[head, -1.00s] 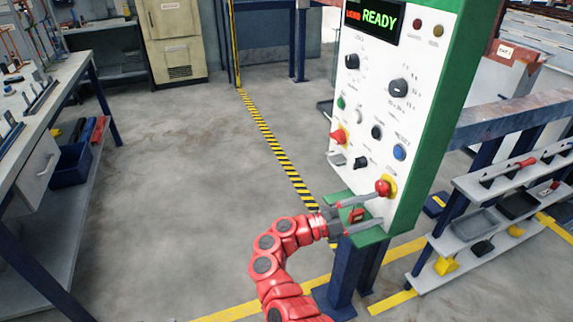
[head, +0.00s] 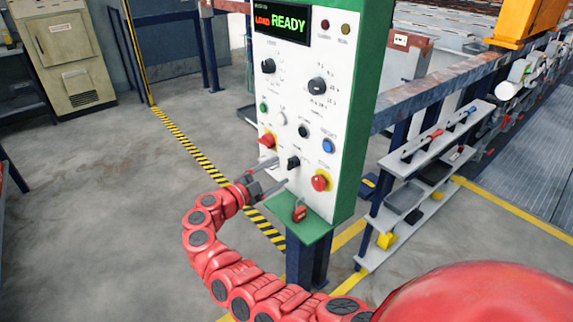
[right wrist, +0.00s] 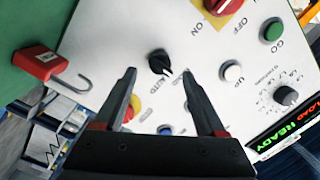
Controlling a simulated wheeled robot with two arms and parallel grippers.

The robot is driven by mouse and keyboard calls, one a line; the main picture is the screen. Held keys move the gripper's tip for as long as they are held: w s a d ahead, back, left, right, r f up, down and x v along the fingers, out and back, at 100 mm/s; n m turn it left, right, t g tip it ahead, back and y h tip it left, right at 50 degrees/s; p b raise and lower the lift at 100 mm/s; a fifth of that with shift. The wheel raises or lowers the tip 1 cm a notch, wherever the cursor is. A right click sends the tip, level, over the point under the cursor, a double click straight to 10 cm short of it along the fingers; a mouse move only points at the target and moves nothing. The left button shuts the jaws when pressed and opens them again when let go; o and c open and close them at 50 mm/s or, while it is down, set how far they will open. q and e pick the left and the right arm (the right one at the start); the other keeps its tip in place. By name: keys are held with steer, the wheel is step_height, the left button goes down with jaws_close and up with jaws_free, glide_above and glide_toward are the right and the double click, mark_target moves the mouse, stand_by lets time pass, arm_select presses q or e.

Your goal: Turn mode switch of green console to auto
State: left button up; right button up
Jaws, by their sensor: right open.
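The green console (head: 350,130) has a white front panel of knobs and buttons. The mode switch (head: 293,163) is a small black knob low on the panel; in the right wrist view the black knob (right wrist: 160,62) has AUTO lettering beside it, and its exact setting is hard to read. My right gripper (head: 281,172) is open at the panel. In the right wrist view its fingertips (right wrist: 159,72) lie on either side of the knob in the picture, with gaps visible. Whether they reach around it in depth is unclear. My left gripper is out of view.
A red emergency button (head: 320,181) sits right of the knob, and a red rotary switch (head: 268,140) sits above left. A red padlock (head: 299,212) is on the ledge below. A display (head: 282,25) reads LOAD READY. A shelf rack (head: 430,175) stands at the right.

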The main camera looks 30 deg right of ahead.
mark_target(288, 168)
steer(key=shift+w+d, duration=0.25)
steer(key=shift+d, duration=0.95)
steer(key=shift+w+d, duration=0.2)
steer(key=shift+d, duration=0.95)
steer(key=shift+c, duration=0.3)
steer(key=shift+f, duration=0.1)
jaws_close()
steer(key=shift+f+m+b, duration=0.2)
steer(key=shift+m+b, duration=0.1)
steer(key=shift+b, duration=0.2)
steer(key=shift+a+r+m+g+h+b, duration=0.1)
steer(key=shift+m+h+b, duration=0.05)
steer(key=shift+m+b, duration=2.1)
steer(key=shift+d+r+m+g+h+b, duration=0.1)
steer(key=shift+r+m+h+b, duration=0.1)
steer(key=shift+m+b, duration=2)
steer(key=shift+a+r+m+g+h+b, duration=0.15)
steer(key=shift+m+b, duration=1.4)
steer(key=shift+b, duration=1.35)
